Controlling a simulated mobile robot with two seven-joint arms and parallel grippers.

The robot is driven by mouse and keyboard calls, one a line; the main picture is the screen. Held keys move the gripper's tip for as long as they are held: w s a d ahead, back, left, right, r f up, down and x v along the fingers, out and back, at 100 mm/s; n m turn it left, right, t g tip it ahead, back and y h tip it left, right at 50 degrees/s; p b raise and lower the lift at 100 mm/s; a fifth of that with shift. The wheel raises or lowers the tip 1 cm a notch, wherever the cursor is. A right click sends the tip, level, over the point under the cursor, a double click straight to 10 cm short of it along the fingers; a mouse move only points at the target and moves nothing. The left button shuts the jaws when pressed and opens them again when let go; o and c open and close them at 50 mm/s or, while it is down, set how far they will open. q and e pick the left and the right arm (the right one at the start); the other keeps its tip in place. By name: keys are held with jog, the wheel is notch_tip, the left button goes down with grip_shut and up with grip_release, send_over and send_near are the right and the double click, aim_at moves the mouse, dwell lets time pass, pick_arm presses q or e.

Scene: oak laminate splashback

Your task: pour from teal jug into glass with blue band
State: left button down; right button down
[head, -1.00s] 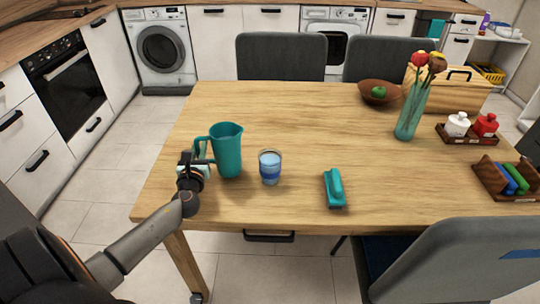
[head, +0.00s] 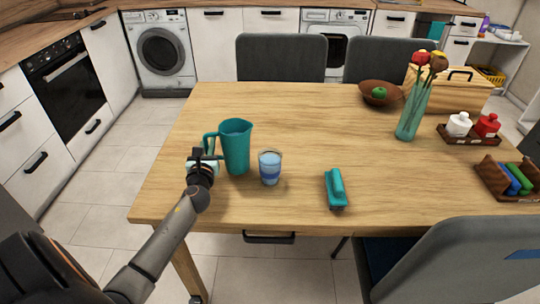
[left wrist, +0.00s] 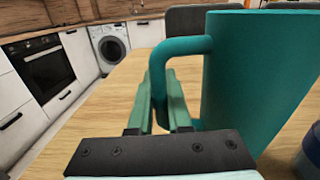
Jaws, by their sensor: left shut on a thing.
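The teal jug (head: 237,148) stands upright near the left side of the table, just left of the glass with blue band (head: 270,168). I cannot tell whether its base touches the table. My left gripper (head: 208,160) is shut on the jug's handle, on its left side. In the left wrist view the fingers (left wrist: 168,110) close around the handle, and the jug's body (left wrist: 255,75) fills the right. The glass is upright, with a blue band low on its side; a dark blue part of it (left wrist: 312,150) shows at the wrist view's lower right. My right gripper is out of view.
A teal-handled brush-like object (head: 336,188) lies right of the glass near the front edge. A vase with flowers (head: 411,112), a brown bowl (head: 374,97) and small trays (head: 470,140) stand farther right. The table middle is clear.

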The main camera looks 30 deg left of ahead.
aim_at(213, 133)
pick_arm(q)
jog(key=shift+r, duration=0.2)
jog(key=r+m, duration=0.1)
jog(key=d+r+m+t+b, duration=0.1)
jog(key=r+m+b, duration=0.1)
jog(key=shift+w+d+m+y, duration=0.15)
jog(key=shift+d+m+y, duration=0.15)
jog(key=shift+d, duration=0.05)
jog(key=shift+w+d+r+m+t, duration=0.1)
jog(key=shift+d+r+m+t, duration=0.25)
jog(key=shift+r, duration=0.25)
jog(key=shift+d+r+m+t, duration=0.2)
jog(key=shift+r+m+t, duration=0.05)
jog(key=shift+r+m, duration=0.25)
jog(key=shift+w+d+r+m+t, duration=0.1)
jog(key=shift+d+r+m+t, duration=0.05)
jog(key=shift+d+r+m, duration=0.35)
jog(key=shift+d+r+m+t, duration=0.15)
jog(key=shift+r+m, duration=0.1)
jog(key=shift+r, duration=0.3)
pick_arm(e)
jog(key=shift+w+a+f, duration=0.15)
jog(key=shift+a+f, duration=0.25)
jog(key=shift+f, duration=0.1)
pick_arm(q)
jog(key=shift+r, duration=0.1)
